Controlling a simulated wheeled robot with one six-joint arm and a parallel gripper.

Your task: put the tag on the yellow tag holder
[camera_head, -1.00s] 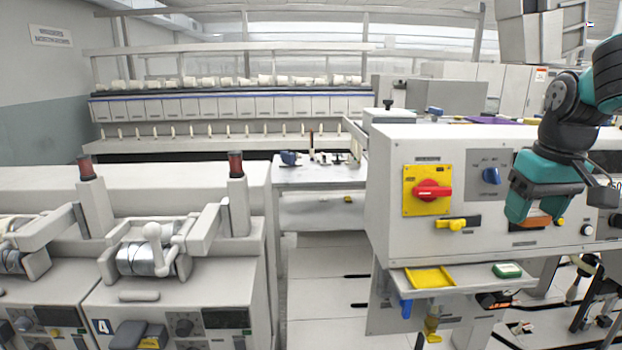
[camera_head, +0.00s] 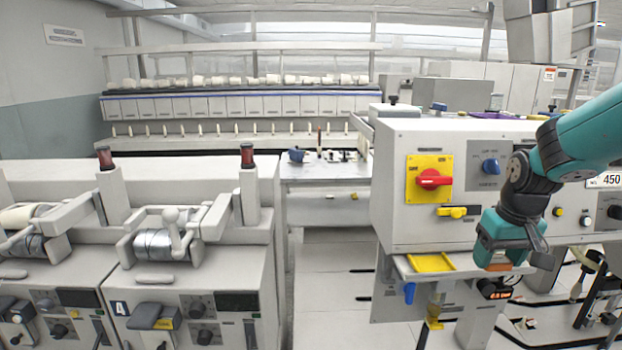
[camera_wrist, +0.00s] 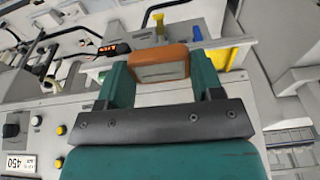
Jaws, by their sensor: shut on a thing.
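The tag, an orange-brown block with a pale face (camera_wrist: 160,72), is between the fingers of my gripper (camera_wrist: 160,65). My gripper is shut on it. In the head view, my gripper (camera_head: 497,262) is at the front of the machine, above the right part of a small shelf, and a strip of the orange tag (camera_head: 499,267) shows under it. The yellow tag holder (camera_head: 432,263), a flat yellow tray, lies on the shelf's left part, left of my gripper and apart from it. In the wrist view, yellow (camera_wrist: 233,58) shows just right of the tag, partly hidden by a finger.
The shelf (camera_head: 458,274) juts out below the machine panel. The panel carries a red switch (camera_head: 434,180), a blue knob (camera_head: 490,167) and a yellow handle (camera_head: 452,212). A blue hook (camera_head: 409,293) and a yellow part (camera_head: 434,315) hang below the shelf.

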